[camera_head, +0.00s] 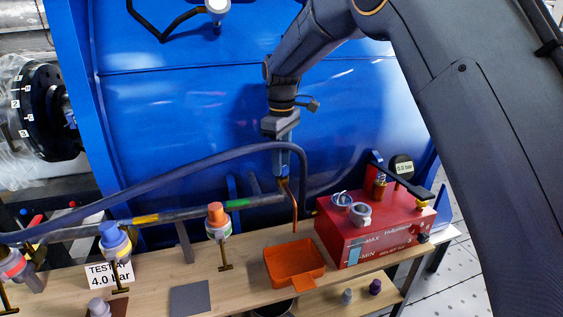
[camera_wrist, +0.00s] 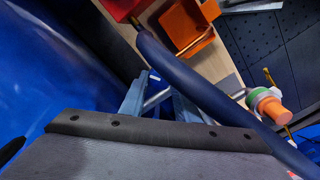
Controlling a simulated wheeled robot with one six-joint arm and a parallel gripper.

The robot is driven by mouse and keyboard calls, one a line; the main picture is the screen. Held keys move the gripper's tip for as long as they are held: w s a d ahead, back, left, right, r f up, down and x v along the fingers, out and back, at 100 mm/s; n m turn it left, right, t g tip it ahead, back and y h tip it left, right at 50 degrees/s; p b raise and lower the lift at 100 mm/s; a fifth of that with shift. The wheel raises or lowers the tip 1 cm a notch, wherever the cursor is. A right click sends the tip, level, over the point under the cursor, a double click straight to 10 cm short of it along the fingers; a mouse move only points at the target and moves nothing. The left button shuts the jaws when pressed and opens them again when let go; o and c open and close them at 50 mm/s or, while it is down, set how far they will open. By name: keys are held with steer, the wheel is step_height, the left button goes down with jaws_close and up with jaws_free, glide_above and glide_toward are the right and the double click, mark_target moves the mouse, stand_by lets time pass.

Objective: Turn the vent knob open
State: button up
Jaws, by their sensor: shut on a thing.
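My gripper (camera_head: 282,180) points down at the top of a thin copper-coloured vent pipe (camera_head: 294,208), in front of the blue tank. Its jaws are shut on a small part there, which I take to be the vent knob; the jaws hide most of it in the head view. In the wrist view, the two blue-grey fingers of my gripper (camera_wrist: 157,98) show with a pale bar between them, partly cut off by the wrist housing. The knob's turn angle cannot be read. An orange tray (camera_head: 291,264) stands below the pipe's lower end.
A thick dark blue hose (camera_head: 205,162) arches close by the gripper and crosses the wrist view (camera_wrist: 190,80). A red pump box (camera_head: 340,232) stands right of the tray. An orange-topped valve (camera_head: 216,213) stands left. The wooden bench (camera_head: 245,265) has some bare room.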

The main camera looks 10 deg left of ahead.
steer(key=shift+a+r, duration=0.1)
steer(key=shift+r, duration=0.05)
steer(key=o, duration=0.8)
steer(key=shift+c, duration=0.2)
steer(key=shift+o, duration=1.4)
steer(key=shift+r+b, duration=1)
steer(key=shift+r, duration=2.85)
